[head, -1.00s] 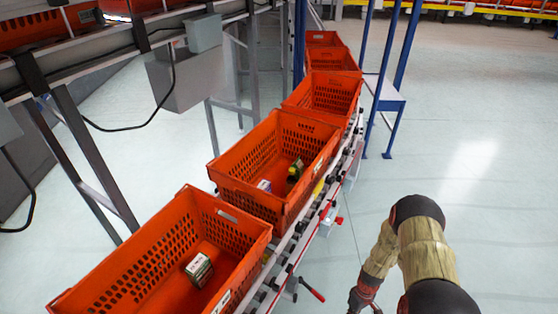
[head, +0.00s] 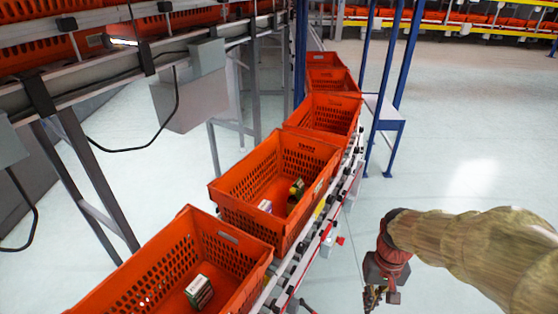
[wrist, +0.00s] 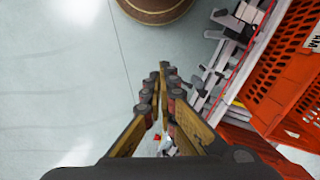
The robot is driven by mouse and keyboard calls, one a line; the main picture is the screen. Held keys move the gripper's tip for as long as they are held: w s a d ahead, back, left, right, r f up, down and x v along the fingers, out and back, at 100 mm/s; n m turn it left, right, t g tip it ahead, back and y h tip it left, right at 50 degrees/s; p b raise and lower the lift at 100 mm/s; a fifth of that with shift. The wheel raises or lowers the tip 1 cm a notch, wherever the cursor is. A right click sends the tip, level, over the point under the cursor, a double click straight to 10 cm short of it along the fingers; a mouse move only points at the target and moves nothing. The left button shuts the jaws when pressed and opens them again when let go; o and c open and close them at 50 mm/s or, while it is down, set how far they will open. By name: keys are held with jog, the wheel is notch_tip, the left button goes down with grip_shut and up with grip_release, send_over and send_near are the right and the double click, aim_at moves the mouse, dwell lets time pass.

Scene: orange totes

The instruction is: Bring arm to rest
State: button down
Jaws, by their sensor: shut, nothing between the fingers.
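My gripper (head: 374,294) hangs low at the bottom right of the head view, to the right of the conveyor and clear of the totes. In the wrist view its two fingers (wrist: 164,72) come together at the tips, with nothing between them. My arm, in a tan cover, comes in from the right edge of the head view and bends down at a dark joint. Bare pale floor lies under the gripper.
Orange totes stand in a row on the conveyor; the nearest tote (head: 228,238) holds a small box (head: 199,291), and the second tote (head: 226,184) holds several small items. A blue-legged stand (head: 385,112) is farther back. Open floor (head: 470,140) lies to the right.

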jog(key=s+a+r+t, duration=0.2)
jog(key=s+r+t, duration=0.1)
jog(key=r, duration=0.6)
jog(key=s+a+r+n+t+p, duration=0.1)
jog(key=s+a+r+t, duration=0.1)
jog(key=r, duration=0.8)
jog(key=shift+s+r+t, duration=0.15)
jog(key=shift+s+t, duration=0.5)
jog(key=shift+t, duration=0.05)
jog(key=shift+a, duration=0.15)
